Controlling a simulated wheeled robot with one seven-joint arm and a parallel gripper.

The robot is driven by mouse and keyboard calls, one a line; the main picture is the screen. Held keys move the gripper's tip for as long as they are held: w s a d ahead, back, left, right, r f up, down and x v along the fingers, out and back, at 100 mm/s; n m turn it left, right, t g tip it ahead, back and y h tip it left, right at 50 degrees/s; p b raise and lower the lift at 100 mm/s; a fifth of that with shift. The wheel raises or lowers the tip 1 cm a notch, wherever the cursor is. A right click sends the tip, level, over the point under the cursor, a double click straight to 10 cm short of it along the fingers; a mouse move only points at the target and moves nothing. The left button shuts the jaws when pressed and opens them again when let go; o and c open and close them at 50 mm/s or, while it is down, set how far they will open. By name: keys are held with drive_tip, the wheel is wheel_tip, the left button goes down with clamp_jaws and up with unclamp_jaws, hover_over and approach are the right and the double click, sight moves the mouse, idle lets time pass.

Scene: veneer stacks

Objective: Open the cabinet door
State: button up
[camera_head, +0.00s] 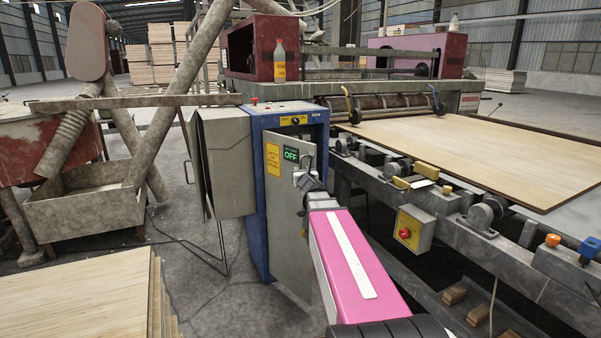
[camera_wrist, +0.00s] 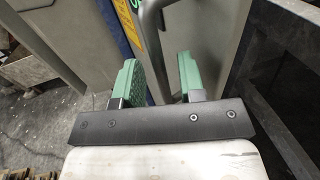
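The blue cabinet (camera_head: 256,215) stands left of the long machine. Its grey door (camera_head: 281,225) carries a yellow label and a green OFF sign (camera_head: 291,154). The door looks angled out from the blue frame at its right side, so it appears ajar. My gripper (camera_head: 305,182) is at the door's upper right, by the handle, which my arm partly hides. In the wrist view, the green fingers of my gripper (camera_wrist: 158,75) stand apart. The grey curved handle (camera_wrist: 150,18) runs down between or just beyond them; contact cannot be told.
A grey box (camera_head: 227,160) hangs on the cabinet's left side. The conveyor frame (camera_head: 470,215) with a yellow red-button box (camera_head: 413,228) stands close to my arm's right. A veneer stack (camera_head: 85,300) lies at front left. Some floor (camera_head: 215,300) between stack and cabinet is clear.

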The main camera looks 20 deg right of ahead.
drive_tip(key=s, duration=0.9)
drive_tip(key=shift+s+a, duration=0.15)
drive_tip(key=shift+a, duration=0.1)
